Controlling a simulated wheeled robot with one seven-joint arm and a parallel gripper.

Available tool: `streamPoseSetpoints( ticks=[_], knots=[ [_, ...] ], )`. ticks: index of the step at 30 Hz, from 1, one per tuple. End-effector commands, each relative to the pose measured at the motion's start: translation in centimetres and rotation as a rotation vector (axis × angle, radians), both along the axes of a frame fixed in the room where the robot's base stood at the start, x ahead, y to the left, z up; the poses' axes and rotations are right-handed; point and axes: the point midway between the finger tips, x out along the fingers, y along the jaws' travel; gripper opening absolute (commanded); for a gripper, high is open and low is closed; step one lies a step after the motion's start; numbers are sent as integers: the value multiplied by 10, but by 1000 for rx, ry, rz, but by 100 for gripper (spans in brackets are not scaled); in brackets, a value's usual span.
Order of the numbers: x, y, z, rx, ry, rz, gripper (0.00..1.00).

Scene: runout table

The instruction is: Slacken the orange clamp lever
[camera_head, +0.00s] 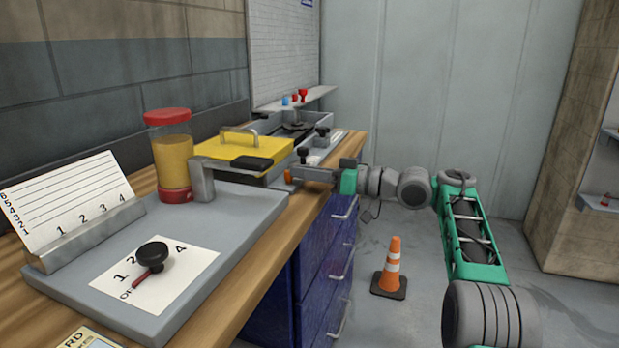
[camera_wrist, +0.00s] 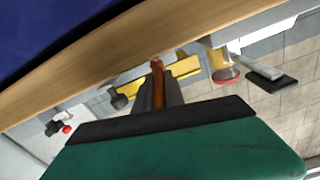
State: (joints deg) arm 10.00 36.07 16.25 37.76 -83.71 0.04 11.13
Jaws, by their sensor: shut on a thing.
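The orange clamp lever (camera_head: 288,175) is a small orange piece at the table's front edge, just right of the grey plate. My gripper (camera_head: 296,174) reaches it from the right and is shut on it. In the wrist view, the orange lever (camera_wrist: 157,76) stands between the grey fingers of my gripper (camera_wrist: 158,90). The fingers and the green gripper body hide its lower part. The clamp's base and the lever's exact angle cannot be made out.
A yellow lid (camera_head: 243,150) with a handle lies behind the lever. A grey bracket (camera_head: 202,180) with a black pad and a red-capped jar (camera_head: 172,158) stand left. A black knob (camera_head: 152,255) sits on a numbered card. A traffic cone (camera_head: 395,262) stands on the floor below my arm.

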Motion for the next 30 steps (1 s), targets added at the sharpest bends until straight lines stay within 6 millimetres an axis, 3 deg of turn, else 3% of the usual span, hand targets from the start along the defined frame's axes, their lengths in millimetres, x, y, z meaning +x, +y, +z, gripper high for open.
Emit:
streamPoseSetpoints(
  ticks=[7, 8, 15, 30],
  knots=[
    [0, 1, 1, 1, -1, 0, 0],
    [0, 1, 1, 1, -1, 0, 16],
    [1, -2, 1, 1, -1, -5, 36],
    [0, -8, 8, 1, 1, -29, 36]
  ],
)
